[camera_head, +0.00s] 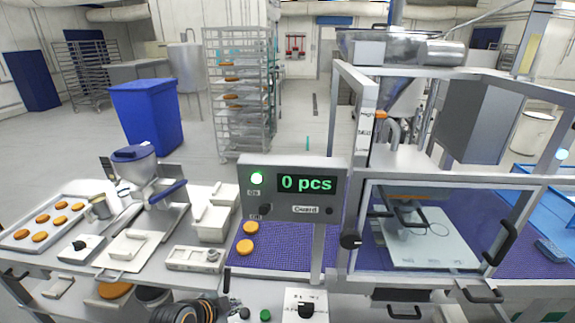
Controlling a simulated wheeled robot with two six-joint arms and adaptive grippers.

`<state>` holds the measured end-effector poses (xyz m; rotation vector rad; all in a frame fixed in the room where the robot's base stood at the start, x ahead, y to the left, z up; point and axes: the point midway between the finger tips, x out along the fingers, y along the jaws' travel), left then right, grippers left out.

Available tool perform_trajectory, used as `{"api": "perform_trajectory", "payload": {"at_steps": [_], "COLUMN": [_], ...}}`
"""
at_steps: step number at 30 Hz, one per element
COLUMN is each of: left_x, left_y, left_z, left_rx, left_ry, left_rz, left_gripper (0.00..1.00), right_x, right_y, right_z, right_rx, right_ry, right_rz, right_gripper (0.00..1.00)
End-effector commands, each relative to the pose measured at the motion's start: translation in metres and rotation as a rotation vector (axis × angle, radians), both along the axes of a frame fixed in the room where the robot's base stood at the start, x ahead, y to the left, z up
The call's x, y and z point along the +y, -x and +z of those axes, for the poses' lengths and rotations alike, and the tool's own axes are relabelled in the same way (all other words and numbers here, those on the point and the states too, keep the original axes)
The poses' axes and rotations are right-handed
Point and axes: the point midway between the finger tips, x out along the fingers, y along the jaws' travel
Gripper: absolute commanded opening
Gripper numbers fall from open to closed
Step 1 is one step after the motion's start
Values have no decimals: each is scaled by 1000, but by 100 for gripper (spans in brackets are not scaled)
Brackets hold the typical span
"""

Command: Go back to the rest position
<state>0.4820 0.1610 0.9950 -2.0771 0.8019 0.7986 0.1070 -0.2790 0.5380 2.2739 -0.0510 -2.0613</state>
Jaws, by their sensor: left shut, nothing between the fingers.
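My left gripper (227,282) is at the bottom of the head view, left of centre, with my dark ringed arm beside it. Its narrow dark fingers are shut and empty, in front of the near edge of the purple conveyor belt (284,261). Much of that arm is cut off by the lower picture edge. My right gripper is not in view.
A control box (292,177) reading "0 pcs" stands above the belt, where two round patties (247,246) lie. A guarded machine (424,224) is at right. A tray of patties (45,225) and a dispenser (135,165) are at left. A blue bin (148,115) stands behind.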

Motion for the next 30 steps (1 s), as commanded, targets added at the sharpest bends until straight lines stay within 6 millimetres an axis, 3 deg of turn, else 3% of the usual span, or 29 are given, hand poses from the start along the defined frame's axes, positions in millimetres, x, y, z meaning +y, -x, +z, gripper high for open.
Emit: {"api": "perform_trajectory", "payload": {"at_steps": [6, 17, 26, 30], "left_x": [35, 79, 89, 95], "left_y": [75, 167, 152, 156], "left_z": [-25, -29, -137, -198], "left_rx": [246, 427, 467, 489], "left_ry": [80, 146, 134, 125], "left_rz": [385, 957, 982, 990], "left_gripper": [0, 0, 0, 0], "right_x": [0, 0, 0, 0], "right_y": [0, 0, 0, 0], "right_z": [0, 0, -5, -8], "right_rx": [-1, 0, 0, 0], "right_ry": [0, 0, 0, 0], "right_rz": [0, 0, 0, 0], "right_gripper": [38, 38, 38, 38]}}
